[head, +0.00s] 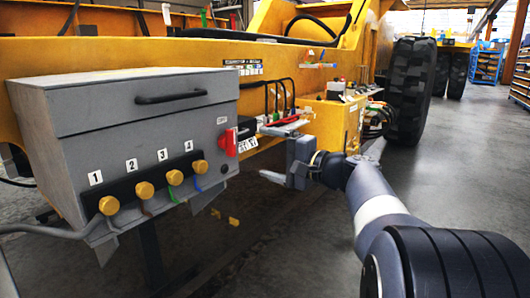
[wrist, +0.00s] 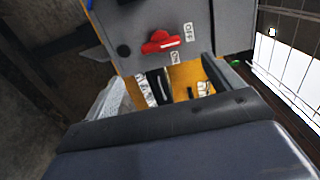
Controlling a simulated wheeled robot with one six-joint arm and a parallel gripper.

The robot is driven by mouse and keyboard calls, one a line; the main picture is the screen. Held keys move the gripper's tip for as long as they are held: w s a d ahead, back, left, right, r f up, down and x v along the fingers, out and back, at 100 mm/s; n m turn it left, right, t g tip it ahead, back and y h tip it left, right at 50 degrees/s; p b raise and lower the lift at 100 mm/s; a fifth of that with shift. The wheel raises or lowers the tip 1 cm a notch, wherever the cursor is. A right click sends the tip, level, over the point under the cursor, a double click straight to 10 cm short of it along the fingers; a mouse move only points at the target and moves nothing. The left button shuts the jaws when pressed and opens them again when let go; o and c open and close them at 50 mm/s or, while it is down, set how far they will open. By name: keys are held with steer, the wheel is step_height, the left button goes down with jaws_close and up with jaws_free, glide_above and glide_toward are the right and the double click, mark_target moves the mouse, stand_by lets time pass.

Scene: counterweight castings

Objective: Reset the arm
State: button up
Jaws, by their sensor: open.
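My gripper (head: 280,163) is at the end of my arm, in front of the yellow machine and just right of the grey control box (head: 140,130). In the wrist view my gripper (wrist: 162,85) has its two fingers spread apart, with nothing seen between them but the background. The red switch (head: 228,143) is on the box's right side, left of my gripper and apart from it in the head view. The wrist view shows the red switch (wrist: 160,42) beyond the fingers, with small white labels by it.
The box front has several yellow knobs (head: 174,177) with coloured cables, numbered from 1. A small shelf (head: 285,125) with cables and tools is just above my gripper. The yellow chassis (head: 130,55) runs behind. A large tyre (head: 411,90) stands at the back right. Floor (head: 480,150) at right is clear.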

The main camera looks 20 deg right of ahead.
mark_target(234, 145)
steer(key=b+x, duration=0.1)
steer(key=x, duration=0.9)
steer(key=shift+w+a, duration=0.2)
steer(key=shift+w, duration=0.1)
steer(key=shift+w+r, duration=0.1)
